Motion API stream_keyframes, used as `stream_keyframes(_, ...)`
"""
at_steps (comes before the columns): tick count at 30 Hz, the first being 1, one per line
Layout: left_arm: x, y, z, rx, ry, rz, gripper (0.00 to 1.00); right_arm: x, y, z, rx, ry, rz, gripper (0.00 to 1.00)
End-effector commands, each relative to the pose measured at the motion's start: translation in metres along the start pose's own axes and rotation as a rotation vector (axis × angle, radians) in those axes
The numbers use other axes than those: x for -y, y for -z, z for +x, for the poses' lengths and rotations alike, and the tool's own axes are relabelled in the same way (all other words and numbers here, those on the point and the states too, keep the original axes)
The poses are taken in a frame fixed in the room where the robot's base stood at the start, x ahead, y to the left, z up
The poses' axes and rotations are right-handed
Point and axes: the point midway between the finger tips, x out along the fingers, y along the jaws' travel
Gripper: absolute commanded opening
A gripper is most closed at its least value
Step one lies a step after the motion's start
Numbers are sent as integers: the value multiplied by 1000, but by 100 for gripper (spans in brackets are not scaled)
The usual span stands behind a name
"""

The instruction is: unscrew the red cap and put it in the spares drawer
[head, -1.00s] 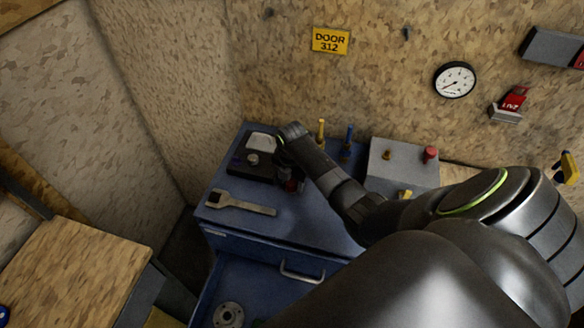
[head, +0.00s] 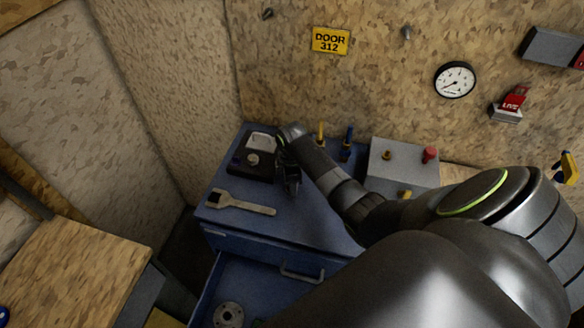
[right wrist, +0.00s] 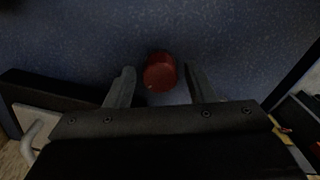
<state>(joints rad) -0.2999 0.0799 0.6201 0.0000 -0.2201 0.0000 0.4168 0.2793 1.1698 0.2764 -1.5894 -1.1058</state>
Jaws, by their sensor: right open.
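A red cap (right wrist: 160,72) shows in the right wrist view, between the two fingers and just beyond their tips. It appears on the blue bench top, with clear gaps to both fingers. My right gripper (right wrist: 160,85) is open around its sides. In the head view my right gripper (head: 292,183) is low over the blue cabinet top (head: 305,208), and the cap is hidden there. An open blue drawer (head: 255,285) shows at the bottom, partly covered by my right arm. I cannot tell whether it is the spares drawer. My left gripper is not in view.
A wrench (head: 240,204) lies on the cabinet top, left of the gripper. A black case (head: 250,168) stands behind it. A grey box with a red knob (head: 429,154) stands to the right. A round metal flange (head: 228,315) lies in the drawer.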

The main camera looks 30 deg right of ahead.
Motion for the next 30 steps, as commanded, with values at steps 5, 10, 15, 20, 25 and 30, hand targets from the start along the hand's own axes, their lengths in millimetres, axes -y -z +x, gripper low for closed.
stream_keyframes(5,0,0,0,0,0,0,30,0,0,0,0,0,198,49)
stream_keyframes(10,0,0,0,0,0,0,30,0,0,0,0,0,390,49)
stream_keyframes(15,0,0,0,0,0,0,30,0,0,0,0,0,582,49)
stream_keyframes(20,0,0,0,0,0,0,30,0,0,0,0,0,747,49)
stream_keyframes(25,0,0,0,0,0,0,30,0,0,0,0,0,822,49)
stream_keyframes(30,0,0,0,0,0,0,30,0,0,0,0,0,824,49)
